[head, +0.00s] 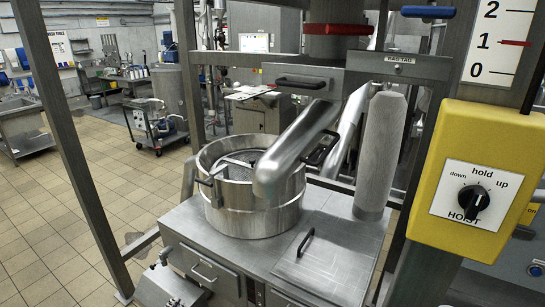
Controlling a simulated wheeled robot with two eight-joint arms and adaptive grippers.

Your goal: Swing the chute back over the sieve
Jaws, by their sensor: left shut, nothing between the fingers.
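The steel chute (302,135) slopes down from upper right to lower left, with a dark handle (320,150) on its right side. Its rounded lower end overlaps the right front of the round steel sieve (230,215) in the head view. I cannot tell whether that end is over the mesh or out past the rim. The sieve stands upright on a steel cabinet, and its mesh shows left of the chute. My right gripper is not in view.
A yellow hoist box (475,180) with a black knob at hold hangs at right. Steel posts (75,150) frame the station. A lid with a handle (327,255) covers the cabinet's front right. Tiled floor is free at left.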

